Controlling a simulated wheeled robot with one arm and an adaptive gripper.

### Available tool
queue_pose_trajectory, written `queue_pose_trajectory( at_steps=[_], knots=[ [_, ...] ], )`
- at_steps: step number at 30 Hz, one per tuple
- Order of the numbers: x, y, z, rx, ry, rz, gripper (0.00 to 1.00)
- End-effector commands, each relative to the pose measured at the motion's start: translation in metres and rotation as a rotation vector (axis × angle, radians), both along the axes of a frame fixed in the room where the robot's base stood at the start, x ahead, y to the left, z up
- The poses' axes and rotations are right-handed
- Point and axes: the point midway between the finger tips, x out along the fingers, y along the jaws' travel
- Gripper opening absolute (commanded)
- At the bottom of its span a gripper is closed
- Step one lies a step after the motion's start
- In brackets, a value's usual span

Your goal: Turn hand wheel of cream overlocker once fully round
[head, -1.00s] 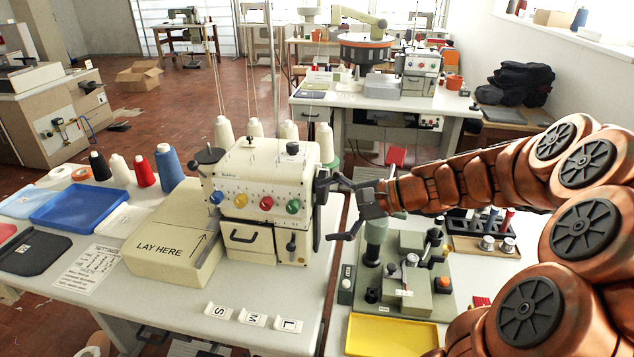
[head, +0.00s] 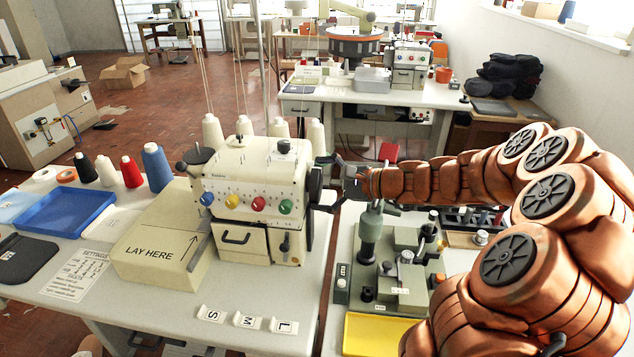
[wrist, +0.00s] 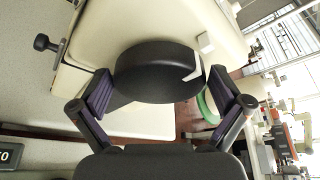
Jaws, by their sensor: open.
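The cream overlocker (head: 252,195) stands on the left table, with coloured dials across its front. Its black hand wheel (head: 314,190) is on its right side, partly hidden behind my gripper in the head view. In the wrist view the hand wheel (wrist: 160,72) is a thick black disc with a white mark on its face, in front of my palm. My gripper (head: 325,184) is at the wheel. Its two fingers are open, one on each side of the wheel; a small gap shows at the right, and I cannot tell if the left one touches.
A cream "LAY HERE" block (head: 160,250) stands left of the overlocker, with a blue tray (head: 62,212) beyond. Thread cones (head: 212,133) stand behind it. A green machine (head: 400,270) and a yellow tray (head: 382,335) are on the right table, below my arm.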

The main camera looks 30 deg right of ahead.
Motion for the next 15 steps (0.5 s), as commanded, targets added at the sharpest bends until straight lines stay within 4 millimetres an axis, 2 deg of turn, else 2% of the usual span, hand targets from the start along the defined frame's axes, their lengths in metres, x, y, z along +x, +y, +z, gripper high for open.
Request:
queue_pose_trajectory(
  at_steps=[12, 15],
  knots=[
    [0.0043, 0.0038, -0.0021, -0.001, 0.001, 0.0, 1.0],
    [0.0043, 0.0038, -0.0021, -0.001, 0.001, 0.0, 0.9]
  ],
)
